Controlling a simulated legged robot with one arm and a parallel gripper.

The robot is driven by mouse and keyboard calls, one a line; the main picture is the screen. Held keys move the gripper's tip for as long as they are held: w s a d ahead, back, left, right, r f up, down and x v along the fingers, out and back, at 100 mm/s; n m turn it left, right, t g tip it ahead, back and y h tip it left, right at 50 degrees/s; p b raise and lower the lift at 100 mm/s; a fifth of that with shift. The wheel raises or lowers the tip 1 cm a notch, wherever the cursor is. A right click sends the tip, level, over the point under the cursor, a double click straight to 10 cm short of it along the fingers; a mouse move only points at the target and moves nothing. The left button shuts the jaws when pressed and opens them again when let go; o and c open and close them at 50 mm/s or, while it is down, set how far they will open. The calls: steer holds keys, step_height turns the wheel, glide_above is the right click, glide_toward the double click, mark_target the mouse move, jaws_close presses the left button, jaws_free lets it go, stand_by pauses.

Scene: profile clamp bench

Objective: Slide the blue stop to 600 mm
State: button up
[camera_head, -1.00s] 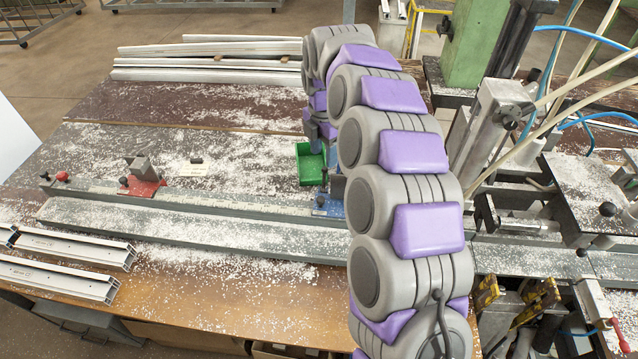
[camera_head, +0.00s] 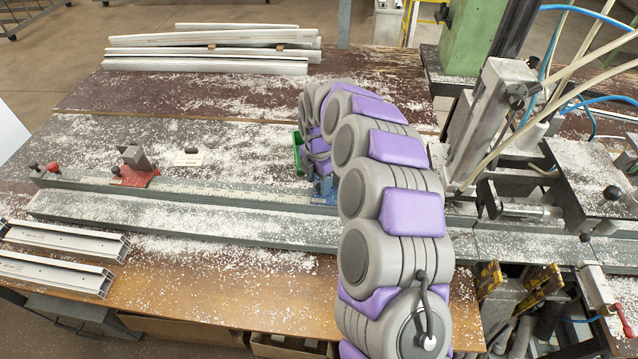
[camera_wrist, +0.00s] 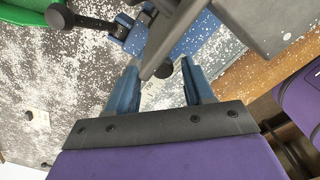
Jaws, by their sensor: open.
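The blue stop (camera_head: 325,190) sits on the long grey rail (camera_head: 225,187), partly hidden behind my arm in the head view. In the wrist view its blue plate (camera_wrist: 196,38) shows beyond my fingers, with a grey bar and a dark knob (camera_wrist: 60,16) on it. My gripper (camera_wrist: 160,70) is open. Its two blue-grey fingers point at the stop, with the grey bar's lower end appearing between their tips. I cannot tell whether they touch it. In the head view the gripper is mostly hidden by my arm.
A red stop (camera_head: 137,176) sits farther left on the rail. A green tray (camera_head: 297,152) stands just behind the blue stop. Aluminium profiles (camera_head: 60,268) lie at the front left, more at the back. Clamp machinery (camera_head: 500,110) fills the right. White chips cover the bench.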

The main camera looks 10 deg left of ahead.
steer(key=shift+a+f, duration=0.1)
steer(key=shift+f, duration=0.35)
steer(key=shift+d, duration=0.3)
steer(key=shift+r, duration=0.1)
steer(key=shift+c, duration=0.9)
steer(key=shift+a, duration=0.1)
jaws_close()
